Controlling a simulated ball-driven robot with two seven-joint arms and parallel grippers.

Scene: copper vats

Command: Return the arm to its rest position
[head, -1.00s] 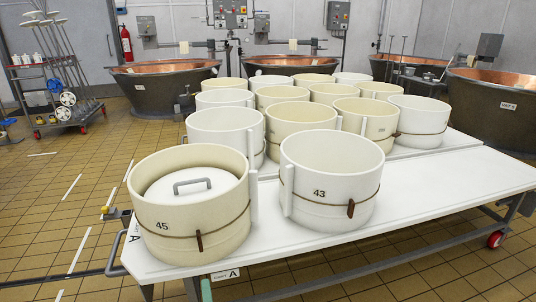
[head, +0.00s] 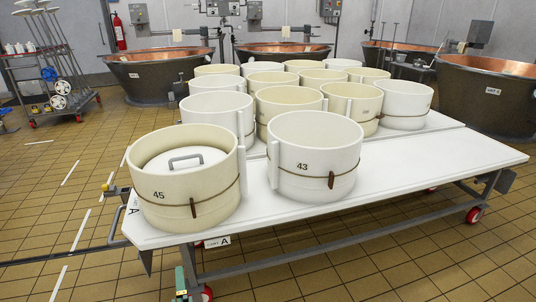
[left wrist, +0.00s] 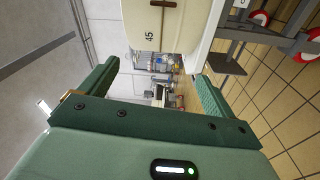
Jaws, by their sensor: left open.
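My left gripper (head: 181,284) shows only as a small green piece at the bottom edge of the head view, below the front left corner of the white table. In the left wrist view the left gripper (left wrist: 155,72) has its two green fingers wide apart, with nothing between them. The cream mould marked 45 (head: 165,205) stands on the table, with a white handled lid sitting down inside it. It also shows upside down or turned in the left wrist view (left wrist: 165,30), beyond the fingers. My right gripper is not in view.
The white table (head: 300,222) has a metal frame and red wheels. The white mould 43 (head: 320,180) stands beside mould 45, with several more moulds behind. Copper vats (head: 150,75) line the back. A wheeled rack (head: 45,70) stands at left. Tiled floor is clear at front left.

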